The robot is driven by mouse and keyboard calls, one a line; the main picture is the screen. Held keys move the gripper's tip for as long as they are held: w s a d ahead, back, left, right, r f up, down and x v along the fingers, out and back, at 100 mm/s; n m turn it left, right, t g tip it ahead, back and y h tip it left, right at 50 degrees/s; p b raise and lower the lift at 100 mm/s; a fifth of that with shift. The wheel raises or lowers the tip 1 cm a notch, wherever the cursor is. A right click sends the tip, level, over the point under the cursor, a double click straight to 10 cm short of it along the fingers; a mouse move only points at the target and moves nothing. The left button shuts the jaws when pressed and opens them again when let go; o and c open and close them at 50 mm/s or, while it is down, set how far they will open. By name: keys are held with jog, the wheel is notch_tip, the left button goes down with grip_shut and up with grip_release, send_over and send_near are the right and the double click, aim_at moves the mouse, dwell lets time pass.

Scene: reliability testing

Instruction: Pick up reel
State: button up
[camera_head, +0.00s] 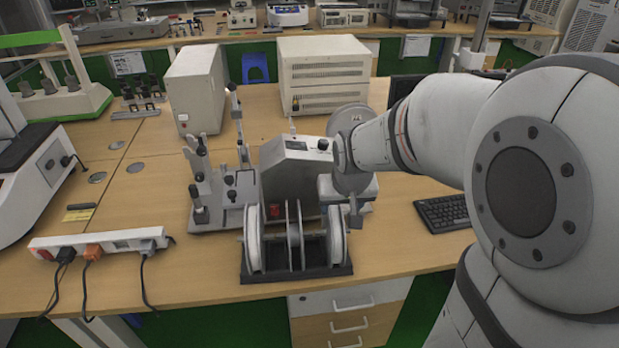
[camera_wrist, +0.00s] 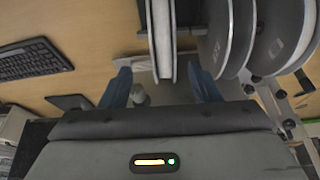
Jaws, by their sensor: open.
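Several pale disc-shaped reels stand upright side by side in a dark stand (camera_head: 318,271) near the front edge of the table. The right-hand reel (camera_head: 337,236) is nearest my gripper (camera_head: 349,208), which is above and slightly right of it. In the wrist view this reel (camera_wrist: 163,38) shows nearly edge-on, lined up between the two blue fingertips of my gripper (camera_wrist: 160,86). The fingers are open, one on each side in the picture, with gaps beside the rim. Further reels (camera_wrist: 230,35) are to its right. How deep the reel reaches between the fingers is unclear.
A grey box-shaped instrument (camera_head: 289,172) stands directly behind the reels. A metal fixture (camera_head: 221,195) is to their left and a power strip (camera_head: 98,243) further left. A black keyboard (camera_head: 443,213) lies to the right.

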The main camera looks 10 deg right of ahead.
aim_at(333, 218)
jog(key=x, duration=0.5)
jog(key=w+x, duration=0.1)
jog(key=x, duration=0.5)
jog(key=shift+w+a+r, duration=0.2)
jog(key=shift+a, duration=0.05)
jog(key=shift+c, duration=0.6)
grip_shut()
